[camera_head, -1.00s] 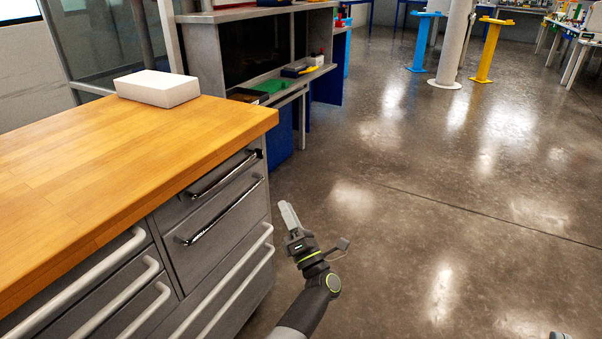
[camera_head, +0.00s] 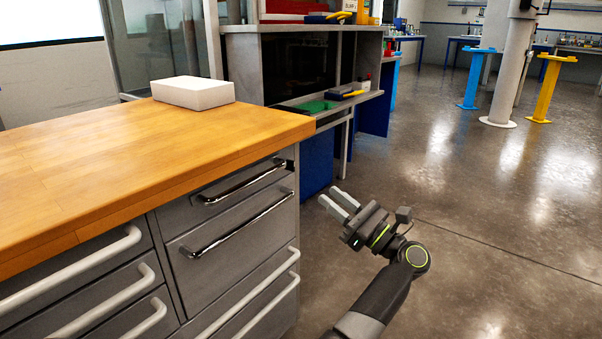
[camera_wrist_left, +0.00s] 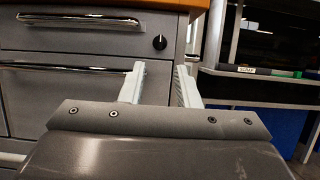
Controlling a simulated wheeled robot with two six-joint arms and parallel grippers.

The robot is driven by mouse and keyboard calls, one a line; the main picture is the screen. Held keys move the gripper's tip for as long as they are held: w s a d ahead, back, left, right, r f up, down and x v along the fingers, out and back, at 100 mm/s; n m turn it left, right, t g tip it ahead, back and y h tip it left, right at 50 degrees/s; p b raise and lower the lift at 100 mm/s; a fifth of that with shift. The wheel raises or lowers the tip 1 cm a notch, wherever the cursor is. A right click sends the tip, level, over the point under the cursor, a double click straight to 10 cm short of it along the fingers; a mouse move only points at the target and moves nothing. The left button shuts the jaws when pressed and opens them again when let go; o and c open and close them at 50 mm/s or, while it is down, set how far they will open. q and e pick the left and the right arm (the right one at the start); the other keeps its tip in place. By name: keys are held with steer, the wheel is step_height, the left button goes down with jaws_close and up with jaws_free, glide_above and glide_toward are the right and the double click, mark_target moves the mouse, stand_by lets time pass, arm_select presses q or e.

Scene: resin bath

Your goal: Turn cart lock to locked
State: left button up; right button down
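The cart (camera_head: 150,185) has a wooden top and grey drawers, and stands at the left in the head view. The cart lock (camera_wrist_left: 160,42) is a small round black knob with a light mark, on the cart's front beside the top drawer in the left wrist view. Its locked or unlocked state cannot be told. My left gripper (camera_head: 334,200) is open and empty, just right of the cart's corner in the head view. In the left wrist view its two pale fingers (camera_wrist_left: 160,78) are apart, below the knob and not touching it. My right gripper is not in view.
A white block (camera_head: 193,93) lies on the cart top. Chrome drawer handles (camera_head: 237,225) stick out from the cart's front. A grey workbench (camera_head: 345,107) with a shelf stands behind the cart. The floor (camera_head: 480,235) to the right is open.

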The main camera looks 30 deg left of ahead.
mark_target(294, 166)
arm_select(q)
steer(key=b+x, duration=0.1)
steer(key=x, duration=0.9)
steer(key=shift+a+r, duration=0.15)
steer(key=shift+a, duration=0.1)
jaws_close()
